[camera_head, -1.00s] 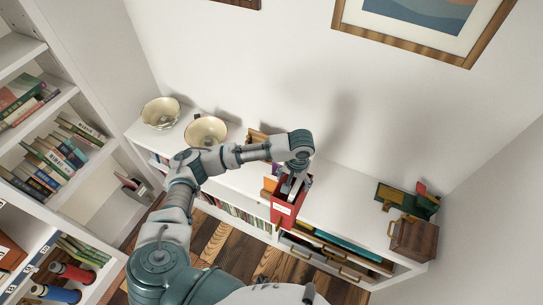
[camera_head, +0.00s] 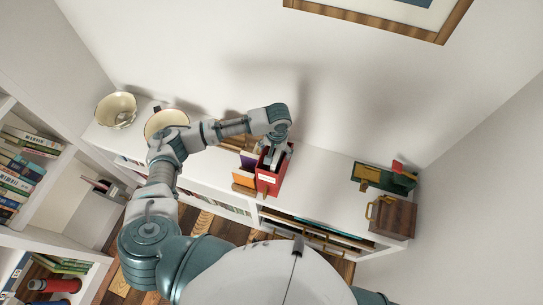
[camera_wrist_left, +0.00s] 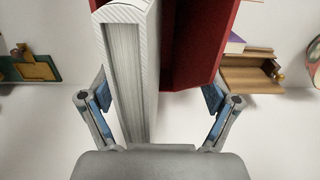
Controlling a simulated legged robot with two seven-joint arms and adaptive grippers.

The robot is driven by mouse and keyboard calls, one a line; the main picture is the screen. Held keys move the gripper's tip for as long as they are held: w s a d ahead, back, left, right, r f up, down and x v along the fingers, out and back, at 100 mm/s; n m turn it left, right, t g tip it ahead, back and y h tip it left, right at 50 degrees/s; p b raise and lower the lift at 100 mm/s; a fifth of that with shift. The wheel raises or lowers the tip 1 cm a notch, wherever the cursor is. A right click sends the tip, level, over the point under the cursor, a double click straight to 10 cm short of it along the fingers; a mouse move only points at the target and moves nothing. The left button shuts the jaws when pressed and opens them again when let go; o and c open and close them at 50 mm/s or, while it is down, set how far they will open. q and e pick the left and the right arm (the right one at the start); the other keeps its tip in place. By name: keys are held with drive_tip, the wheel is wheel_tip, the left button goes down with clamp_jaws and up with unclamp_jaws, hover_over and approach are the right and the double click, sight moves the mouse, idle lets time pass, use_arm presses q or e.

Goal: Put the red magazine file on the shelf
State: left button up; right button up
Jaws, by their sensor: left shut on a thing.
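The red magazine file (camera_head: 268,184) has a white label on its front and stands about upright at the front edge of the low white shelf unit (camera_head: 325,190). I cannot tell whether it touches the top. My left gripper (camera_head: 279,157) is shut on it from above. In the left wrist view the file's red wall (camera_wrist_left: 200,45) and a pale book (camera_wrist_left: 128,75) in it lie between the fingers of the gripper (camera_wrist_left: 160,98). The file's underside is hidden. My right gripper is out of view.
Purple and orange items (camera_head: 245,168) stand close left of the file. Cream bowls (camera_head: 116,110) are further left. A wooden box (camera_head: 392,217) and a green and brass object (camera_head: 385,178) are at the right end. A tall bookcase (camera_head: 75,240) stands at left. The top between file and box is clear.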

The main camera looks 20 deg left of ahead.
use_arm(q)
drive_tip(key=f, duration=0.2)
drive_tip(key=d+f, duration=0.1)
drive_tip(key=f, duration=0.1)
drive_tip(key=shift+d+f, duration=0.2)
drive_tip(key=shift+a, duration=0.4)
drive_tip(key=o, duration=1.6)
drive_tip(key=shift+a+f, duration=0.15)
drive_tip(key=shift+a, duration=0.05)
drive_tip(key=shift+s, duration=0.1)
drive_tip(key=shift+d, duration=0.15)
